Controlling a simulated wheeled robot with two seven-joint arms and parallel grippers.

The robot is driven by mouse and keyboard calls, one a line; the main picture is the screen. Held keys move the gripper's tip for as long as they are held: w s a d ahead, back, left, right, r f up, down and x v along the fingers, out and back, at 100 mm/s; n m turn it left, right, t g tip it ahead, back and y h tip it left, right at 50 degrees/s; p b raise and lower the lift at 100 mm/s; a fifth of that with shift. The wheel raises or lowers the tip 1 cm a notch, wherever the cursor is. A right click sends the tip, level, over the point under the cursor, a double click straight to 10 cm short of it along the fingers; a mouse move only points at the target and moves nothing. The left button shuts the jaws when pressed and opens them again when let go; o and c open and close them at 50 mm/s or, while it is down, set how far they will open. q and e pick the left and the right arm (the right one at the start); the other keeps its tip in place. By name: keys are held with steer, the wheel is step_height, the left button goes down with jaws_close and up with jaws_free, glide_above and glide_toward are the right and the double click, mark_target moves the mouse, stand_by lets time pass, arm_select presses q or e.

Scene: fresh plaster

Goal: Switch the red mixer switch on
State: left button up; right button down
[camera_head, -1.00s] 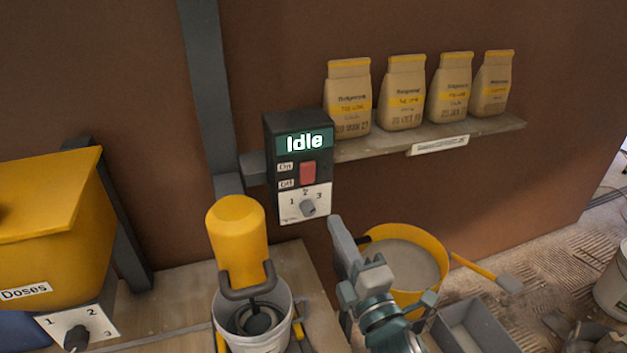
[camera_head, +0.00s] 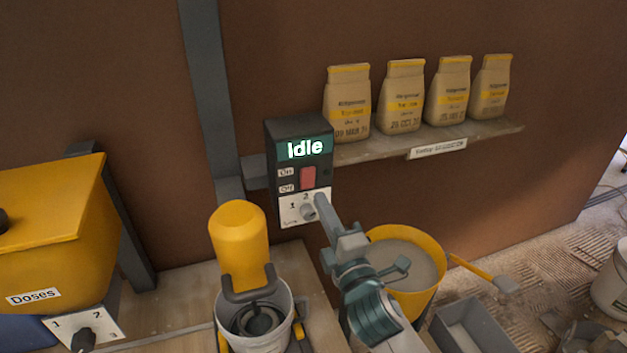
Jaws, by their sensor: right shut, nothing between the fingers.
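The red mixer switch (camera_head: 308,178) sits on the dark control box (camera_head: 298,129) on the wall post, beside the On and Off labels. The display (camera_head: 306,148) above it reads "Idle". A round knob (camera_head: 308,212) with a numbered dial is below the switch. My right gripper (camera_head: 322,201) is shut and empty, its tip just below and right of the switch, in front of or beside the dial plate. I cannot tell whether it touches the box. The yellow mixer (camera_head: 238,240) stands below, its whisk end in a white bucket (camera_head: 282,305). My left gripper is not in view.
Several paper bags (camera_head: 402,100) stand on a wall shelf (camera_head: 375,150) to the right of the box. A yellow bucket (camera_head: 432,260) is behind my right arm. A yellow doses bin (camera_head: 60,240) with a dial is at left. A grey tray (camera_head: 470,325) is at lower right.

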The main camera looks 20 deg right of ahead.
mark_target(308, 175)
steer(key=shift+w+a+r+p, duration=0.15)
steer(key=shift+w+p, duration=0.2)
steer(key=shift+w, duration=0.7)
steer(key=shift+w+d+r+p, duration=0.15)
steer(key=shift+w+p, duration=0.2)
steer(key=shift+w, duration=0.65)
steer(key=shift+w+a+r+p, duration=0.15)
steer(key=shift+w+p, duration=0.2)
steer(key=shift+w, duration=0.7)
